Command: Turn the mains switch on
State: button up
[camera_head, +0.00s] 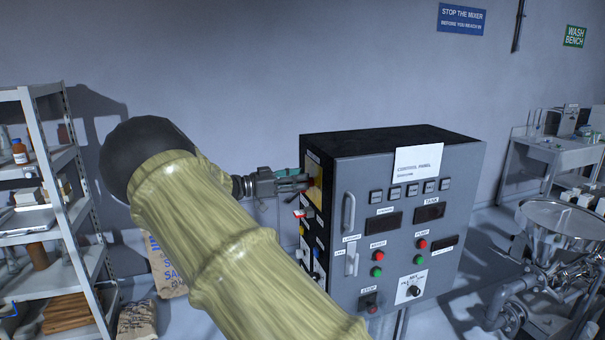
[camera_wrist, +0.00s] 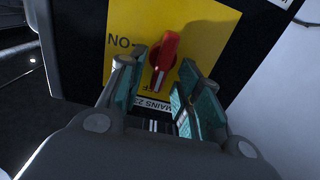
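The mains switch is a red rotary handle (camera_wrist: 163,62) on a yellow plate (camera_wrist: 200,30) on the dark side face of the control cabinet. In the wrist view its lettering appears upside down, with an ON label to the left and a partly hidden label below the handle. The handle stands nearly upright in that view, tilted slightly. My gripper (camera_wrist: 154,85) is open, with one teal-padded finger on each side of the handle's lower part. I see gaps between pads and handle. In the head view my gripper (camera_head: 307,181) is at the cabinet's left side, by the yellow plate (camera_head: 314,170).
The grey control cabinet (camera_head: 464,180) has buttons, displays and a door handle on its front. Other side controls sit below the switch. Shelving (camera_head: 40,150) stands at left, with a sack (camera_head: 165,270) beside it. A steel hopper (camera_head: 555,220) stands at right.

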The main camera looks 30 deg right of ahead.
jog(key=shift+s+d, duration=0.15)
jog(key=shift+d, duration=0.5)
jog(key=shift+d, duration=0.1)
jog(key=c, duration=0.7)
